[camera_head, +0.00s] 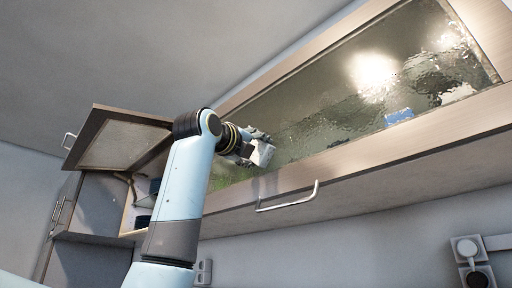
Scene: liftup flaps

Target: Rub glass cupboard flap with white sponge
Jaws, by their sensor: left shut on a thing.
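The glass cupboard flap (330,105) fills the upper right of the head view. It has a wooden frame with a rippled glass pane, and a white bar handle (288,197) on its lower edge. My left gripper (257,147) is at the lower left part of the pane, shut on the white sponge (262,155). The sponge is close to the glass near the lower frame; I cannot tell whether it touches. The gripper partly hides the sponge. My right gripper is not in view.
Another flap (118,140) is raised at the left, above an open cupboard with dark items (143,221) inside. A blue patch (398,117) shows through or on the glass. Wall sockets (469,250) are at the lower right. The wall below the handle is clear.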

